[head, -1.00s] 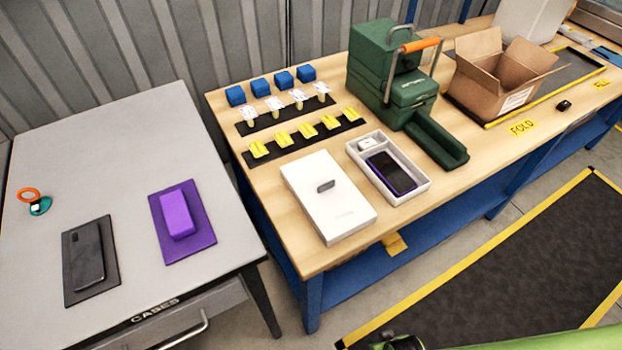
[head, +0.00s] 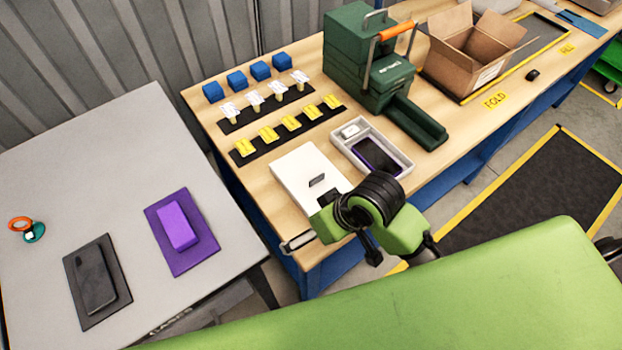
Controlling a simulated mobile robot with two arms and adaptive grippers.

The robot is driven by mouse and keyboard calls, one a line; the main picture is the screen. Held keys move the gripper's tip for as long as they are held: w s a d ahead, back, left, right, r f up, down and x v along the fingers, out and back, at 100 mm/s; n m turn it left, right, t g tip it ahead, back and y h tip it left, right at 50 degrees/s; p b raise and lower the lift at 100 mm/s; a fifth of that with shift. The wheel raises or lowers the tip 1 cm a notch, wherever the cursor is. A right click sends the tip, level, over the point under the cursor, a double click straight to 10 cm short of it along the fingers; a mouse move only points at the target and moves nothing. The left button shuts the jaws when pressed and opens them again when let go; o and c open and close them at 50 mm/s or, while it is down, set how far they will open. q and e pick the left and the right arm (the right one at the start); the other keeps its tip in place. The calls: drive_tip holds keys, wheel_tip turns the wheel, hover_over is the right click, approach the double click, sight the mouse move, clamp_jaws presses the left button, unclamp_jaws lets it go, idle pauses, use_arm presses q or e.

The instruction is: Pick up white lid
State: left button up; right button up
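The white lid (head: 300,169) lies flat on the wooden table, left of the open white box. It has a small dark grey piece on its top. The open white box (head: 397,160) holds a dark phone (head: 377,154) with a purple edge and a small white item. My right gripper (head: 312,232) is at the near edge of the lid, overlapping its lower part in the picture. Whether it touches the lid is unclear. The fingers are partly hidden by the black and green wrist, so their opening is unclear. My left gripper is out of view.
Yellow pieces (head: 290,123), white-topped pieces (head: 278,99) and blue blocks (head: 237,80) stand in rows behind the lid. A green machine (head: 362,60) and an open carton (head: 468,60) stand farther right. A grey table (head: 110,190) with a purple case (head: 178,226) is left.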

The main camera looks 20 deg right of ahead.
drive_tip(key=w+a+r+n+g, duration=0.1)
drive_tip(key=w+a+r, duration=0.1)
drive_tip(key=w+r, duration=0.3)
drive_tip(key=m+g+h, duration=0.1)
drive_tip(key=h, duration=0.2)
approach(317, 177)
wheel_tip(317, 177, down, 6)
drive_tip(key=shift+w+d+f+p, duration=0.1)
drive_tip(key=shift+w+d+p, duration=0.05)
drive_tip(key=shift+p, duration=0.25)
drive_tip(key=shift+w+f, duration=0.15)
drive_tip(key=shift+f, duration=0.35)
drive_tip(key=f, duration=0.1)
drive_tip(key=f+p, duration=0.1)
drive_tip(key=f, duration=0.1)
drive_tip(key=w+f, duration=0.1)
drive_tip(key=shift+a+f, duration=0.15)
drive_tip(key=shift+a, duration=0.15)
drive_tip(key=shift+s, duration=0.1)
drive_tip(key=c, duration=0.6)
